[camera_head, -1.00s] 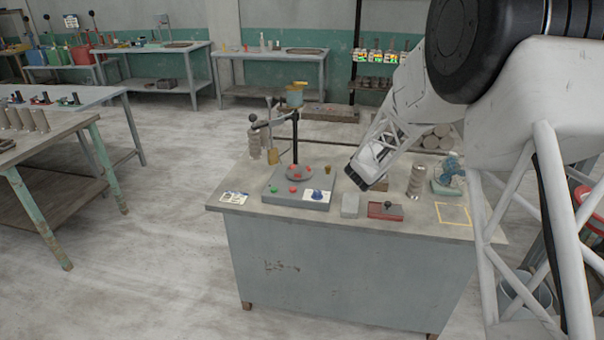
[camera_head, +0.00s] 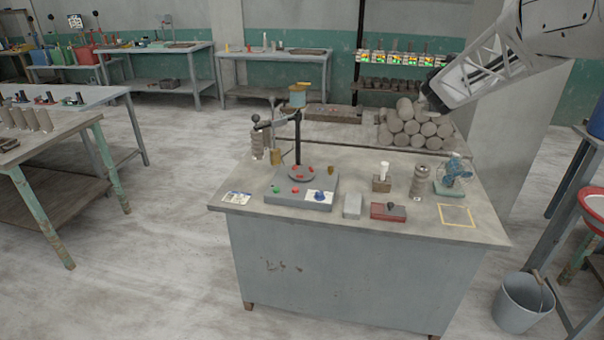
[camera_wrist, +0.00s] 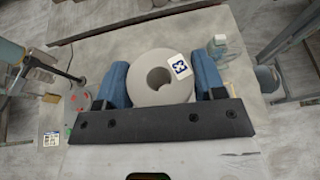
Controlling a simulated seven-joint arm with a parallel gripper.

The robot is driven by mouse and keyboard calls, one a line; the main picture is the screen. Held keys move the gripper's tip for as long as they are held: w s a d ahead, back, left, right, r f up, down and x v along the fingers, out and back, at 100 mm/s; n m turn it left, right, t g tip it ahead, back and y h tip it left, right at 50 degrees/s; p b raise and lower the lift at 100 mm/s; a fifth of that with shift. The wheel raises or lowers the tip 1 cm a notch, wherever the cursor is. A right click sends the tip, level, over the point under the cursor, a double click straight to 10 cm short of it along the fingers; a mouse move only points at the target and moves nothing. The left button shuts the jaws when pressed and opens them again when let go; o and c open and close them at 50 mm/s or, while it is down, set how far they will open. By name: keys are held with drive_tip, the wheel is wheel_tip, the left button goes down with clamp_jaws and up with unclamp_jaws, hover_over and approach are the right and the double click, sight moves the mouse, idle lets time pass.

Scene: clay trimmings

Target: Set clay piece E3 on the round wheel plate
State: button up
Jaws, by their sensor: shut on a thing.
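My gripper (camera_wrist: 161,84) is shut on a pale grey clay piece (camera_wrist: 145,80), a thick ring with a round hole and a white tag with a blue mark. The blue fingers press on both its sides. I cannot read E3 on it. In the head view my gripper (camera_head: 430,101) is raised at the back right of the bench, by the stacked clay cylinders; the held piece is hard to make out there. The round wheel plate (camera_head: 303,174) sits on a dark grey base, left of my gripper, with red bits on and around it. The plate also shows in the wrist view (camera_wrist: 80,100).
A black post with an arm (camera_head: 297,140) rises behind the plate. Stacked clay cylinders (camera_head: 414,130) lie at the back right. A wooden block with a white cylinder (camera_head: 381,183), a grey block (camera_head: 352,206), a red tray (camera_head: 380,212) and a ribbed column (camera_head: 418,182) stand on the bench.

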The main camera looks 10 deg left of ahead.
drive_tip(key=shift+s+d+r+n+y, duration=0.1)
drive_tip(key=shift+s+d+r+y, duration=0.1)
drive_tip(key=shift+r, duration=0.35)
drive_tip(key=shift+s+d+r+n+y, duration=0.1)
drive_tip(key=shift+s+d+r, duration=0.15)
drive_tip(key=shift+r, duration=0.25)
drive_tip(key=shift+s+d+r+n+y, duration=0.1)
drive_tip(key=shift+s+d+r, duration=0.1)
drive_tip(key=shift+r, duration=0.35)
drive_tip(key=shift+s+d+r+n+y, duration=0.1)
drive_tip(key=shift+s+r+n+y, duration=0.15)
drive_tip(key=shift+r, duration=0.2)
drive_tip(key=shift+s+a+n+y, duration=0.1)
drive_tip(key=shift+a+n+y, duration=0.1)
drive_tip(key=shift+n+y, duration=0.2)
drive_tip(key=shift+a+y, duration=0.25)
drive_tip(key=s+a+f+n+g+y, duration=0.1)
drive_tip(key=a+f+n+g+y, duration=0.3)
drive_tip(key=a+f, duration=1.2)
drive_tip(key=s+a+f+n+g+y, duration=0.1)
drive_tip(key=a+f+n+g+y, duration=0.3)
drive_tip(key=a+f, duration=1.2)
drive_tip(key=a+n+y, duration=0.2)
drive_tip(key=a+n, duration=0.2)
drive_tip(key=shift+a+y, duration=0.3)
drive_tip(key=shift+y, duration=0.1)
drive_tip(key=shift+w+n, duration=0.1)
drive_tip(key=shift+n, duration=0.15)
